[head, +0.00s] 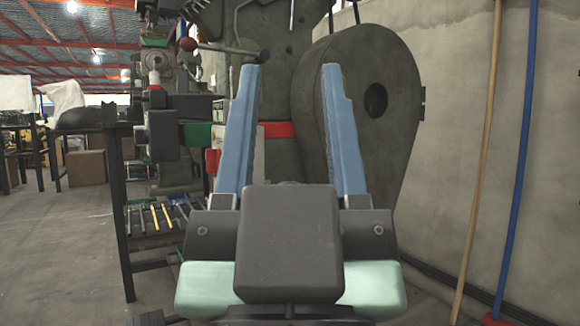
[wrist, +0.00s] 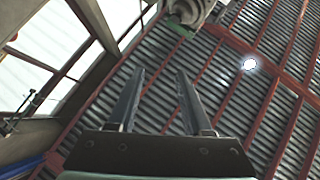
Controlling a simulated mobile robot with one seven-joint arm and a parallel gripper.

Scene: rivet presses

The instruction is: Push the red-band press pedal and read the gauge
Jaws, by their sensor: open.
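A large grey-green press (head: 300,85) with a round-topped side cover stands straight ahead in the head view. A red band (head: 279,130) crosses its body and shows between my fingers. My gripper (head: 291,68) is open and empty, its two blue fingers raised in front of the press. In the wrist view my gripper (wrist: 160,71) points up at the roof with nothing between the fingers. The foot of the press is hidden behind my gripper and wrist. I cannot make out a pedal or a gauge in either view.
Another machine (head: 165,120) and a dark table (head: 117,200) stand on the left. A rack (head: 158,217) of coloured-handled tools is beside the table. A wooden pole (head: 482,150) and a blue pole (head: 520,150) lean on the right wall. Floor (head: 60,245) at left is clear.

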